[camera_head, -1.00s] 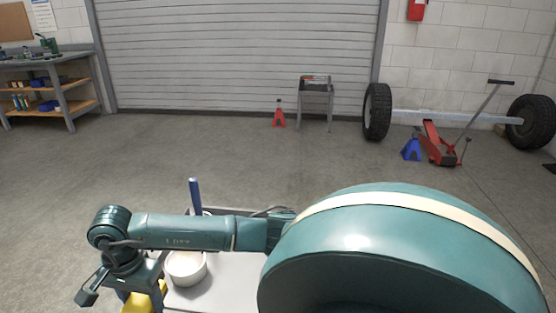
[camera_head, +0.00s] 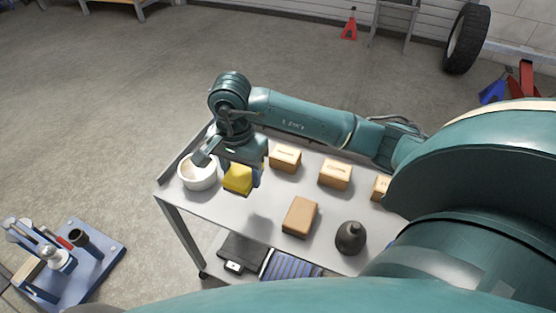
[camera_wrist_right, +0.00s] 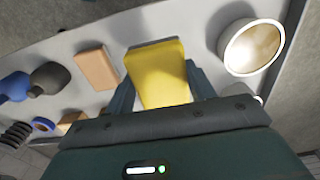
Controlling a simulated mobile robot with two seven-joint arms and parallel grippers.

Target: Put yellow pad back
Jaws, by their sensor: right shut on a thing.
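The yellow pad (camera_head: 237,180) is a small yellow block over the grey cart top (camera_head: 225,203), just right of the white bowl (camera_head: 197,172). My right gripper (camera_head: 243,167) is shut on it from above. In the right wrist view the pad (camera_wrist_right: 157,75) sits between the two fingers of the gripper (camera_wrist_right: 160,88), with the cart top behind it. Its far face looks greyish. A dark shadow on the cart suggests that the pad is raised, but I cannot tell the height. My left gripper is out of view.
Tan blocks (camera_head: 285,158) and (camera_head: 335,173) stand behind, right of the pad. A brown pad (camera_head: 300,216) and a dark bottle (camera_head: 351,238) are nearer the front edge. The cart top between the yellow and brown pads is clear. A blue tool stand (camera_head: 70,262) is at lower left.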

